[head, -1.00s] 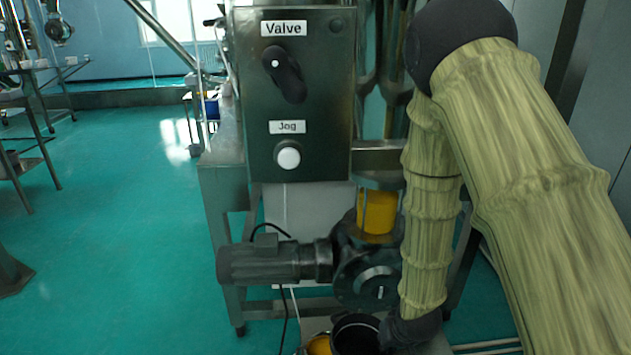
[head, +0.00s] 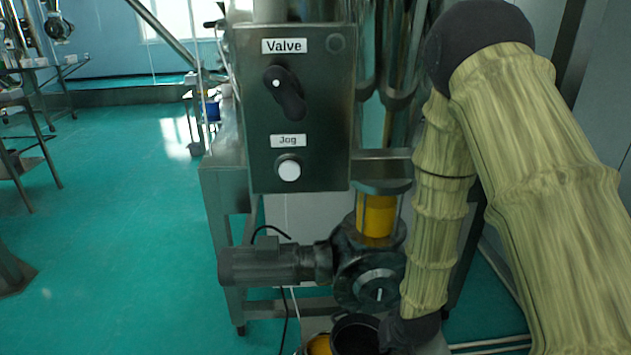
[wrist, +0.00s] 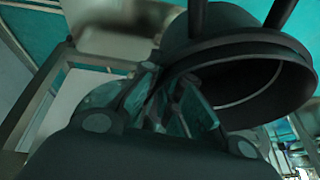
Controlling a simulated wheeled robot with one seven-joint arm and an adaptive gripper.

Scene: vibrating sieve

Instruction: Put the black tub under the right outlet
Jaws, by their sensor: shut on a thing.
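The black tub (head: 354,331) shows at the bottom edge of the head view, its dark open mouth up, below the rotary valve (head: 372,268) with the yellow sight tube (head: 376,216). Its lower part is cut off by the picture. In the wrist view the tub (wrist: 228,48) is the large dark round body with a rim at the upper right. My gripper (wrist: 176,100) is shut on the tub, its fingers at the near edge of it. In the head view the fingers are hidden behind my wrist. The outlet opening itself is hidden.
A container with yellow contents (head: 319,345) sits close beside the tub on its left. A motor (head: 265,265) sticks out left above it, with a hanging cable. The control box (head: 305,115) with valve knob and jog button stands above.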

